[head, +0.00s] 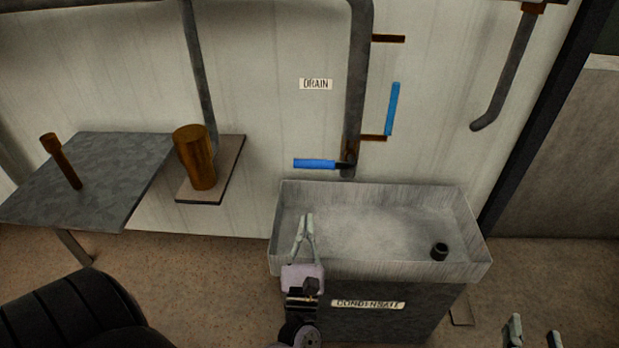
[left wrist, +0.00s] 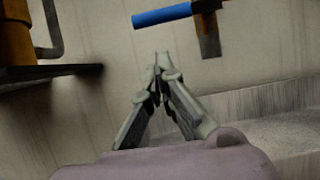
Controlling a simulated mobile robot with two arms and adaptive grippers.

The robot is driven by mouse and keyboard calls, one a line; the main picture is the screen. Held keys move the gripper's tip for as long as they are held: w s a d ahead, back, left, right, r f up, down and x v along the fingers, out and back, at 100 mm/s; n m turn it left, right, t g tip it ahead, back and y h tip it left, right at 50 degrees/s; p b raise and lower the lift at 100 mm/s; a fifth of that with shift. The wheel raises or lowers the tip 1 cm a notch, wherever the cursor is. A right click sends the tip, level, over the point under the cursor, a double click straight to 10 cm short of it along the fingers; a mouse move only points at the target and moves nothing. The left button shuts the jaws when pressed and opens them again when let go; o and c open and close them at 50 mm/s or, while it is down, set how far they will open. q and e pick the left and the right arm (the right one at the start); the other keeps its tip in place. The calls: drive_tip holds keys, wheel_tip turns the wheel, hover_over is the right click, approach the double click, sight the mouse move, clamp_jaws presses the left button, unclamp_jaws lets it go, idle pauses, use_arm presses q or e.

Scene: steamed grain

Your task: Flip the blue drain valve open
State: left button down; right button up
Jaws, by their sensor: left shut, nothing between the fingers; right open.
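The blue drain valve handle (head: 315,164) sticks out to the left, lying level, from the foot of the grey vertical pipe (head: 356,90). It also shows at the top of the left wrist view (left wrist: 162,15). The label reading DRAIN (head: 316,84) is on the wall above it. My left gripper (head: 308,216) is shut and empty over the left part of the basin, below the handle in the picture. In the left wrist view its fingertips (left wrist: 160,57) are apart from the handle. My right gripper (head: 533,335) is open at the bottom right, partly cut off.
The metal basin (head: 455,272) labelled CONDENSATE stands under the pipe, with a small dark cup-like piece (head: 439,252) inside. A vertical blue bar (head: 393,110) is beside the pipe. A shelf with a brown cylinder (head: 194,158) and a grey table (head: 110,190) are left.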

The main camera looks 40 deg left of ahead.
sight(325, 165)
use_arm(q)
drive_tip(key=x, duration=1)
use_arm(e)
drive_tip(key=shift+s+d+f, duration=0.1)
drive_tip(key=shift+f, duration=0.2)
